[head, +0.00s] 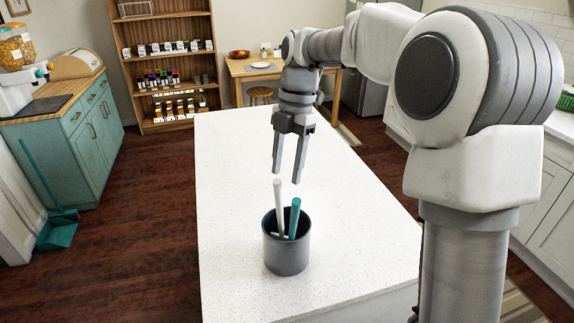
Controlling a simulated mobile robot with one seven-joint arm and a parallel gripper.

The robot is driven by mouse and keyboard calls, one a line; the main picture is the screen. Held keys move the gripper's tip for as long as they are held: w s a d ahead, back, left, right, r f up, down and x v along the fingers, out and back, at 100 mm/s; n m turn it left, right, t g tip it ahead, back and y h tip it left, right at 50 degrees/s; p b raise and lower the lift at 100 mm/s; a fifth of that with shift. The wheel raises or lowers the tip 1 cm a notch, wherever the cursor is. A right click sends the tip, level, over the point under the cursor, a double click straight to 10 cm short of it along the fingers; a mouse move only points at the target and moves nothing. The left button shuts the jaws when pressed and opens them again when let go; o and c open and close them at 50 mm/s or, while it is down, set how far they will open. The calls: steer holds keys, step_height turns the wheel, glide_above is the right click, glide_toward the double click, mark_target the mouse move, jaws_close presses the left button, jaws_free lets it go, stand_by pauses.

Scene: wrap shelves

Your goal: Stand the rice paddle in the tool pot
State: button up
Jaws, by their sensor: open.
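The tool pot (286,256) is a dark grey cylinder standing upright on the white counter (235,190), near its front end. Two tools stand in it, leaning slightly: a white one (279,205) and a teal one (295,217). Only their upper parts show above the rim, so I cannot tell for certain which is the rice paddle; their lower ends are hidden in the pot. My gripper (287,172) is open and empty, fingers pointing down, above the pot and apart from the top of the white tool.
The rest of the white counter is clear. A wooden shelf (168,85) with several jars and boxes stands at the back. A wooden table (245,72) with a stool (260,94) is behind the counter. A teal cabinet (90,135) stands at the left.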

step_height(320, 180, up, 17)
steer(key=w+d+p, duration=0.2)
steer(key=p, duration=0.1)
steer(key=shift+w+d, duration=0.2)
stand_by(0.8)
steer(key=s+d+f+m+t+h, duration=0.1)
steer(key=s+d+m+t, duration=0.1)
steer(key=s+m, duration=0.55)
steer(key=s+d+f+m+t+h, duration=0.1)
steer(key=s+m+t, duration=0.1)
steer(key=s+m, duration=0.55)
steer(key=s+d+f+m+t, duration=0.3)
steer(key=s+d+f+m, duration=0.1)
steer(key=s+f+m, duration=0.6)
steer(key=shift+s+f+m, duration=0.15)
steer(key=shift+s+m, duration=0.35)
steer(key=shift+m, duration=0.5)
